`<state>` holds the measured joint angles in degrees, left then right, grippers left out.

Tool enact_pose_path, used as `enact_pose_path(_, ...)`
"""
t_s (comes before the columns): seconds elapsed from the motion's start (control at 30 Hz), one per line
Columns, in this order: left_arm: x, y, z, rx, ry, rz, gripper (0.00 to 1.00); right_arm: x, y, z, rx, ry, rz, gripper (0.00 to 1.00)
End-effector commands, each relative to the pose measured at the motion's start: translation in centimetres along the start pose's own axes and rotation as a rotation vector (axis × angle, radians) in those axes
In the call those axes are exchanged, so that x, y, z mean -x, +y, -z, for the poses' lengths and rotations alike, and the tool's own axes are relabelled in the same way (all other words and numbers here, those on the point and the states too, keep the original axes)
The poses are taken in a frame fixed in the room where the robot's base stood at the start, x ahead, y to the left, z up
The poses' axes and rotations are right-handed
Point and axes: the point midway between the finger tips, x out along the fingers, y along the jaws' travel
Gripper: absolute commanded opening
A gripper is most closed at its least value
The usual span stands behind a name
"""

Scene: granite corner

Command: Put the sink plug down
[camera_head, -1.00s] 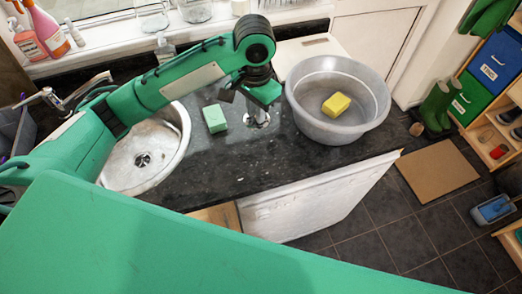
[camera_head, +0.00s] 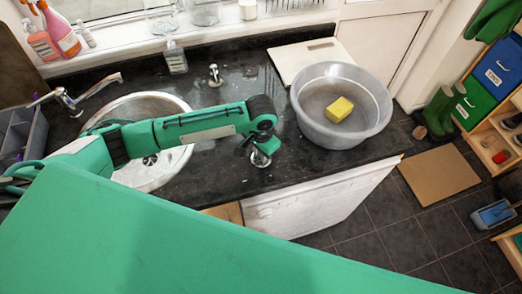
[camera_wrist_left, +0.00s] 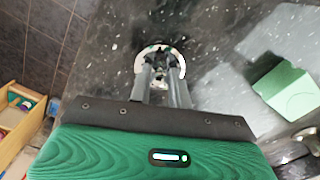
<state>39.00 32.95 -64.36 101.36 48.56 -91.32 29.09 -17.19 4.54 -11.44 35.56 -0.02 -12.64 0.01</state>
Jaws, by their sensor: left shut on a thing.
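My left gripper (camera_head: 259,151) is shut on the sink plug (camera_head: 260,159), a round chrome disc. The plug is low at the dark granite counter (camera_head: 225,180), between the sink and the grey basin, near the front edge. In the left wrist view the two fingers come together on the middle of the plug (camera_wrist_left: 160,60), with its pale rim showing around them. I cannot tell whether the plug touches the counter. The round steel sink (camera_head: 175,172) is to the left, partly behind my left arm. My right gripper is not in view.
A grey basin (camera_head: 375,128) with a yellow sponge (camera_head: 339,109) stands right of the gripper. A green block (camera_wrist_left: 288,90) lies on the counter, hidden in the head view. A chrome fitting (camera_head: 214,75) and soap bottle (camera_head: 176,57) stand behind. The front edge is close.

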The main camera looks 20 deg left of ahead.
Motion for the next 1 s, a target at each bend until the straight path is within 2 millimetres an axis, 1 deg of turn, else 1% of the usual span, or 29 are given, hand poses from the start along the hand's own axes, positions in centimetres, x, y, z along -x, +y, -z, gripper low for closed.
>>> enact_pose_path(0.37,-0.3,0.0,0.0,0.000,0.001,-0.001,0.00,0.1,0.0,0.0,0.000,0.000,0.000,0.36)
enact_pose_path(0.4,-0.3,0.0,0.1,-0.001,0.001,-0.001,0.27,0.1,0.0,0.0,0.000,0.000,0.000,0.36)
enact_pose_path(0.47,-0.3,0.0,0.1,-0.001,0.001,-0.001,0.39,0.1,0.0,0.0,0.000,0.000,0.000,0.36)
enact_pose_path(0.5,-0.3,0.0,0.1,-0.001,0.001,-0.001,0.41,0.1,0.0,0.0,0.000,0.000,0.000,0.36)
enact_pose_path(0.73,-0.3,0.0,0.1,0.000,0.001,0.000,0.41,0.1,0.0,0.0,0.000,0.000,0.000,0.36)
enact_pose_path(0.83,0.1,0.0,0.1,0.000,0.002,0.000,0.41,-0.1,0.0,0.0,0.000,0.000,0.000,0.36)
enact_pose_path(0.93,1.1,0.0,0.1,-0.001,0.005,-0.001,0.41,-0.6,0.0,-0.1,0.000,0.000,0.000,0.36)
enact_pose_path(1.0,2.4,0.0,0.2,-0.002,0.007,-0.001,0.41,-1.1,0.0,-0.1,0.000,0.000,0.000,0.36)
